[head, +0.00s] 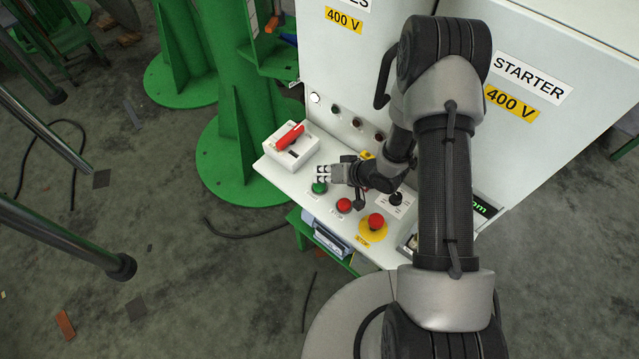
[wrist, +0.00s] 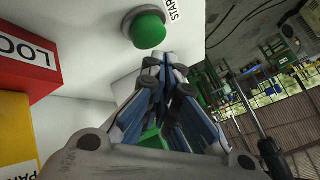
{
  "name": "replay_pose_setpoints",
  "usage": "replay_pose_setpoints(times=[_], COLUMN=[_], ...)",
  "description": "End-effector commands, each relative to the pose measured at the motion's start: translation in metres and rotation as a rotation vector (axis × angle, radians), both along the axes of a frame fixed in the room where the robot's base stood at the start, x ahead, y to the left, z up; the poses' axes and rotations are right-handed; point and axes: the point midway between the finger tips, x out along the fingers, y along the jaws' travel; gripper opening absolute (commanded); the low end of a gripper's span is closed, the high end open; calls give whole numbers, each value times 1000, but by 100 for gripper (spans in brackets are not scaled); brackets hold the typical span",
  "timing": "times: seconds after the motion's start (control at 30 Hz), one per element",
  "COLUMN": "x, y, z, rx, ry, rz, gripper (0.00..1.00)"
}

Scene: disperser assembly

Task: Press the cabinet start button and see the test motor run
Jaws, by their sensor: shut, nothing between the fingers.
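The green start button (head: 319,188) sits on the white sloping panel of the cabinet. In the wrist view the green button (wrist: 148,29) stands out of its collar beside a label of which "STAR" can be read. My gripper (head: 323,173) is shut and empty. In the head view its fingertips are close to the green button, just above it in the picture. In the wrist view the fingertips (wrist: 165,60) end just below the button. I cannot tell whether they touch it. I do not make out the test motor in either view.
A red button (head: 343,205) and a red emergency stop on a yellow disc (head: 375,221) are on the same panel. A white box with a red handle (head: 291,138) stands at the panel's left. A green column (head: 236,150) rises left of the cabinet (head: 350,75).

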Motion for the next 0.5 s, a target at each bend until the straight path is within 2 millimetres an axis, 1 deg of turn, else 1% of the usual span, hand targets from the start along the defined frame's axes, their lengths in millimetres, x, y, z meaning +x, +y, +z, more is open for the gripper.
replay_pose_setpoints(times=[0.3, 0.5], x=[0, 0], y=[0, 0], z=[0, -6], rx=[0, 0], ry=[0, 1], rz=[0, 0], gripper=[0, 0])
